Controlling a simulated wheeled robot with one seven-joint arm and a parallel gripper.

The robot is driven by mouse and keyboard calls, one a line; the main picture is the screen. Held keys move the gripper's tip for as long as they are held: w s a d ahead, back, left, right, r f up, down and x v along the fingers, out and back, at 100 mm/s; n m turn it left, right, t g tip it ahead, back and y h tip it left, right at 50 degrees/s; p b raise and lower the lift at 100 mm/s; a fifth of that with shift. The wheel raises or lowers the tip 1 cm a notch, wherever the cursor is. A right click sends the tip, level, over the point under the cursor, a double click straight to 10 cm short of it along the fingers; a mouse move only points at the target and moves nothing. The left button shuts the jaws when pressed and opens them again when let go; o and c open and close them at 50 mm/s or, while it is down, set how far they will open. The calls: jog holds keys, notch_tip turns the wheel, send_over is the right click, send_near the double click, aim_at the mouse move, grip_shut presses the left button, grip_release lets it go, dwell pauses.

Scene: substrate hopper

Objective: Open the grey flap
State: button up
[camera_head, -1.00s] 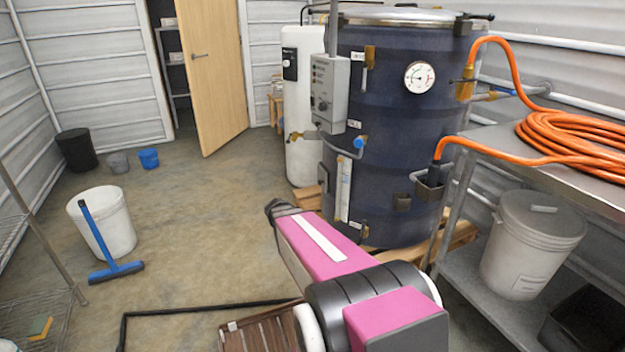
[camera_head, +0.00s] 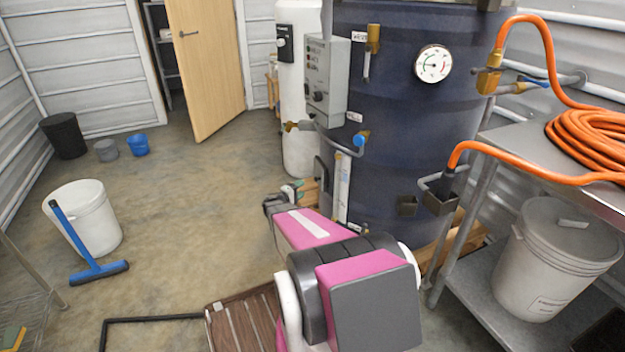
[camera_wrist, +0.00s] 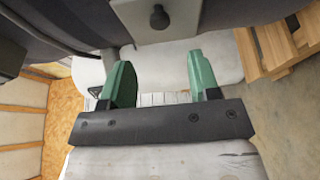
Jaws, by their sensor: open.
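A grey panel with a dark round knob (camera_wrist: 157,18) shows at the top edge of the wrist view, against the dark drum. It looks like the grey flap, partly cut off; I cannot tell whether it stands ajar. I cannot make out the flap in the head view, where my arm covers the drum's lower left. My gripper (camera_wrist: 160,82) is open, its two green fingers apart with nothing between them. In the head view my gripper (camera_head: 288,192) is small, beside the drum's lower left side. In the wrist view the panel is above the fingertips, apparently not touching them.
The dark blue drum (camera_head: 405,120) stands on wooden pallets, with a grey control box (camera_head: 325,80) at its left. A metal table (camera_head: 590,195) with an orange hose (camera_head: 590,140) is at right. A white bucket (camera_head: 85,220) and blue squeegee (camera_head: 85,250) stand left.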

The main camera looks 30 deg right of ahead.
aim_at(315, 180)
jog(key=x, duration=1)
grip_shut()
